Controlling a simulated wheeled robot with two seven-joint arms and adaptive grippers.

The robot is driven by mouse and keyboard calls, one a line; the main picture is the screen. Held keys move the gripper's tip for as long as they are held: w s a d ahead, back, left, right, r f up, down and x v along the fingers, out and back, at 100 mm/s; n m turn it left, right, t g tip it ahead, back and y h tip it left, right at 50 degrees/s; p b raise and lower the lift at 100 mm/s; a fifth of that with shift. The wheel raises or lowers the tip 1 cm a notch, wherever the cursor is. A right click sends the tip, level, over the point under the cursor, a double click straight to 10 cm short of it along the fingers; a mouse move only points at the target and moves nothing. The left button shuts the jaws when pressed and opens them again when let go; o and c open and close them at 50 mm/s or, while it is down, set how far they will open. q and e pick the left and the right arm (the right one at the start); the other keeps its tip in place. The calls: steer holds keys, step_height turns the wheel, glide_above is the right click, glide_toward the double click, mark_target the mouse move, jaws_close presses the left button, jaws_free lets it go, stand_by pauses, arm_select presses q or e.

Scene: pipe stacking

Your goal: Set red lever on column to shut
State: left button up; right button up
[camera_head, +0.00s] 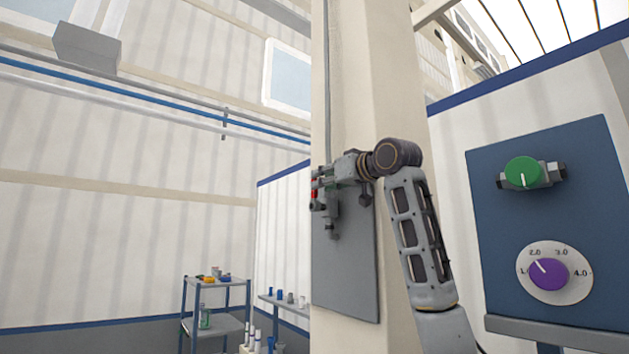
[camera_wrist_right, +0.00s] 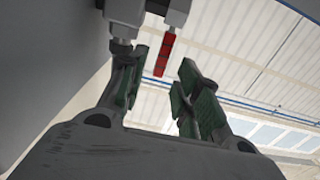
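The red lever (camera_head: 314,194) shows as a small red strip at the left edge of the column (camera_head: 358,75), beside my right gripper (camera_head: 322,195). In the right wrist view the red lever (camera_wrist_right: 165,55) hangs down from a grey valve body (camera_wrist_right: 150,12). It lies beyond and between the two green-padded fingers of my right gripper (camera_wrist_right: 160,95). The fingers are apart with a gap between them, and the lever does not appear gripped. In the head view the gripper and wrist hide most of the valve. My left gripper is in neither view.
A grey panel (camera_head: 345,262) is on the column below the gripper. At right a blue panel (camera_head: 490,245) carries a green knob (camera_head: 523,172) and a purple dial (camera_head: 548,274). A shelf cart (camera_head: 215,325) with small items stands at lower left.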

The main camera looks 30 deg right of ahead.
steer(key=shift+w+a+p, duration=0.15)
steer(key=shift+w+p, duration=0.2)
steer(key=shift+w, duration=0.85)
steer(key=shift+w+a+p, duration=0.1)
steer(key=shift+w+p, duration=0.25)
steer(key=shift+w, duration=0.85)
jaws_close()
